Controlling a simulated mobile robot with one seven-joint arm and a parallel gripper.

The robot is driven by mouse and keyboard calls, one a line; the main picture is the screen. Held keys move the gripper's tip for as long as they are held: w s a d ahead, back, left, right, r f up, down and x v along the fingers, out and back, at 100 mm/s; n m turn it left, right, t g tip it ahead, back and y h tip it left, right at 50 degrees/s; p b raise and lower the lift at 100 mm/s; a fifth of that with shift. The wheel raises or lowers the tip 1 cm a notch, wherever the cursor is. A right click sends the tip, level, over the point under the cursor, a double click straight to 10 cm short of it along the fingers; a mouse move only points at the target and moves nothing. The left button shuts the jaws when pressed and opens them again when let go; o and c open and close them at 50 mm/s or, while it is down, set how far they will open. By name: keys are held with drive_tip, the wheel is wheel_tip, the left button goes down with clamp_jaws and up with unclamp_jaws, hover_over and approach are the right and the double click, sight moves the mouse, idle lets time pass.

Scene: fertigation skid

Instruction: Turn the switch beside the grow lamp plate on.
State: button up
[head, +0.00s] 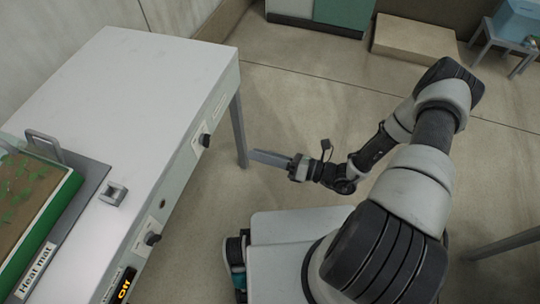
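Two dark rotary switches are on the front panel (178,180) of a white bench: a farther switch (205,140) and a nearer switch (152,238). Each has a small pale plate beside it, and the plate lettering is too small to read, so I cannot tell which is the grow lamp plate. The switch positions are also unclear. My gripper (262,157) is to the right of the farther switch, apart from it, pointing left toward the bench. Its fingers appear as one grey bar by the bench leg, so their opening cannot be told.
An orange-lit display (124,286) is low on the panel. A bench leg (238,130) stands near my gripper. Open floor lies beyond.

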drive_tip(key=shift+v, duration=1.5)
drive_tip(key=s+d+r+n+g+h, duration=0.1)
drive_tip(key=s+d+r+n+h, duration=0.4)
drive_tip(key=r+n, duration=0.65)
drive_tip(key=s+d+r+n+h, duration=0.2)
drive_tip(key=r+n+h, duration=0.55)
drive_tip(key=r, duration=0.65)
drive_tip(key=s+d+r+n+g+h, duration=0.1)
drive_tip(key=s+d+r+n+h, duration=0.25)
drive_tip(key=r+n, duration=0.9)
wheel_tip(320, 180, up, 18)
drive_tip(key=p, duration=1.7)
drive_tip(key=shift+f+t+h, duration=0.25)
drive_tip(key=shift+t+h, duration=0.05)
drive_tip(key=shift+a, duration=0.15)
